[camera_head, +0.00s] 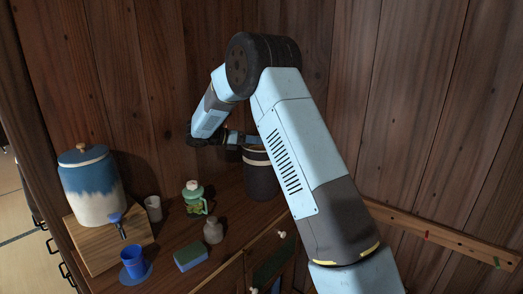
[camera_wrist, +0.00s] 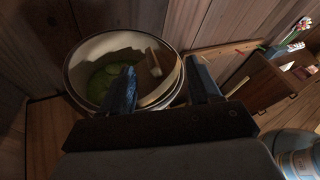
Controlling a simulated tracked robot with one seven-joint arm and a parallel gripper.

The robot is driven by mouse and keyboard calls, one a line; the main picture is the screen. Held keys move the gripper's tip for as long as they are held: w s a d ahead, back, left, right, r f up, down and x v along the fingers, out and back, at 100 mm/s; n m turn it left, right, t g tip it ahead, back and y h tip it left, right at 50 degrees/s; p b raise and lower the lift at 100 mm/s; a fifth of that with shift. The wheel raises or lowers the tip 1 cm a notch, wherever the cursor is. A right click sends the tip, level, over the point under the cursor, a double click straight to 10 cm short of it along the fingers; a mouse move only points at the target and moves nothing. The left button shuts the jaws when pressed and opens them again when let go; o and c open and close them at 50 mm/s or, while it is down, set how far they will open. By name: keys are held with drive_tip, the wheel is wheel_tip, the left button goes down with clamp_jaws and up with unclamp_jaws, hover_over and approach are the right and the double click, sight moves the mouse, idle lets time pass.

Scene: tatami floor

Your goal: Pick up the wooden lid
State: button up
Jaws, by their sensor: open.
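A dark round crock (camera_head: 262,180) with a pale rim stands on the cabinet top against the back wall, partly behind my arm. In the wrist view, the crock (camera_wrist: 70,68) is seen from above, with green contents (camera_wrist: 108,78) inside. A small wooden piece (camera_wrist: 153,62) shows in its mouth, between my fingers; I cannot tell whether it is part of the wooden lid. My gripper (camera_wrist: 161,65) is open, one finger over the crock's mouth and the other near its right rim. In the head view, my gripper (camera_head: 240,138) is at the crock's top; contact is unclear.
A blue-and-white dispenser (camera_head: 92,190) stands on a wooden box (camera_head: 130,238) at left. A grey cup (camera_head: 153,209), a green jar (camera_head: 194,200), a small grey bottle (camera_head: 213,231), a blue sponge (camera_head: 190,257) and a blue cup (camera_head: 133,262) stand nearby. Wooden walls are close behind.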

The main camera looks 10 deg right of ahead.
sight(262, 147)
drive_tip(key=x, duration=0.3)
drive_tip(key=shift+d+f, duration=0.15)
drive_tip(key=shift+d, duration=0.2)
drive_tip(key=c, duration=1)
drive_tip(key=shift+c, duration=0.2)
